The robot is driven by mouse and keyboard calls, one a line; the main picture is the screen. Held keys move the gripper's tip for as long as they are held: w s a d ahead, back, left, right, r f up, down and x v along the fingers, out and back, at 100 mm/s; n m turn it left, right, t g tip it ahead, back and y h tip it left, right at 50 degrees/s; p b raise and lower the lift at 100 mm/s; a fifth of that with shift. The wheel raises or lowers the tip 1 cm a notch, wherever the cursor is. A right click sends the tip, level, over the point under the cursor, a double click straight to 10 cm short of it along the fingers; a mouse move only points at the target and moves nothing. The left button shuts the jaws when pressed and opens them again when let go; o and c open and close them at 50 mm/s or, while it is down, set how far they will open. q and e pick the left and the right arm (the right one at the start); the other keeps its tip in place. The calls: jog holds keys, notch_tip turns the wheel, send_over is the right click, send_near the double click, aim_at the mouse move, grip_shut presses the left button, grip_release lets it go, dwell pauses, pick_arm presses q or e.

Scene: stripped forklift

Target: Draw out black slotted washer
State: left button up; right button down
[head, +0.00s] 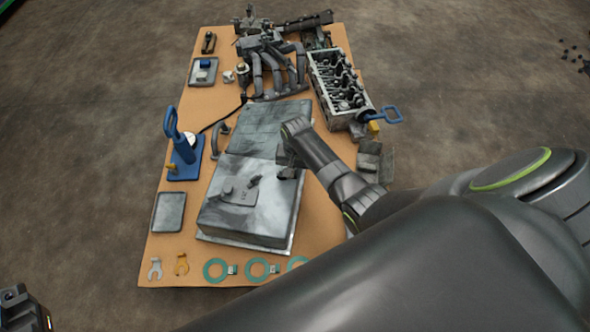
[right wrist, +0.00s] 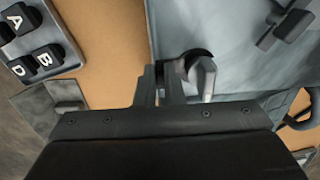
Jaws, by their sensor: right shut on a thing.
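My right gripper (head: 288,168) is over the right side of the grey metal cover in the head view. In the right wrist view its narrow fingers (right wrist: 172,84) are closed on a dark, curved edge. This looks like the black slotted washer (right wrist: 197,55), beside a pale metal stem (right wrist: 206,78). Most of the washer is hidden by the fingers and the stem, and I cannot make it out in the head view. Part of my left gripper (head: 22,310) shows in the bottom left corner; its fingers cannot be made out.
The orange-brown board holds a grey cover (head: 225,215), a blue-handled tool (head: 184,150), and an engine head (head: 340,85). Silver (head: 155,268) and gold (head: 181,263) slotted pieces and green rings (head: 215,269) lie along the front. Lettered blocks (right wrist: 45,60) stand close to the gripper.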

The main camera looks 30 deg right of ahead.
jog(key=shift+s+d+r+p, duration=0.1)
jog(key=shift+s+d+p, duration=0.3)
jog(key=shift+d+p, duration=0.15)
jog(key=shift+s+d+p, duration=0.25)
jog(key=shift+p, duration=0.05)
jog(key=shift+s+d+p, duration=0.3)
jog(key=shift+d+p, duration=0.1)
jog(key=shift+p, duration=0.05)
jog(key=shift+s+d+p, duration=0.3)
jog(key=shift+d+p, duration=0.1)
jog(key=shift+p, duration=0.05)
dwell(0.4)
jog(key=shift+s+d, duration=0.2)
jog(key=shift+d, duration=0.05)
jog(key=shift+r+p, duration=0.1)
jog(key=shift+p, duration=0.2)
notch_tip(320, 180, up, 7)
jog(key=p, duration=0.8)
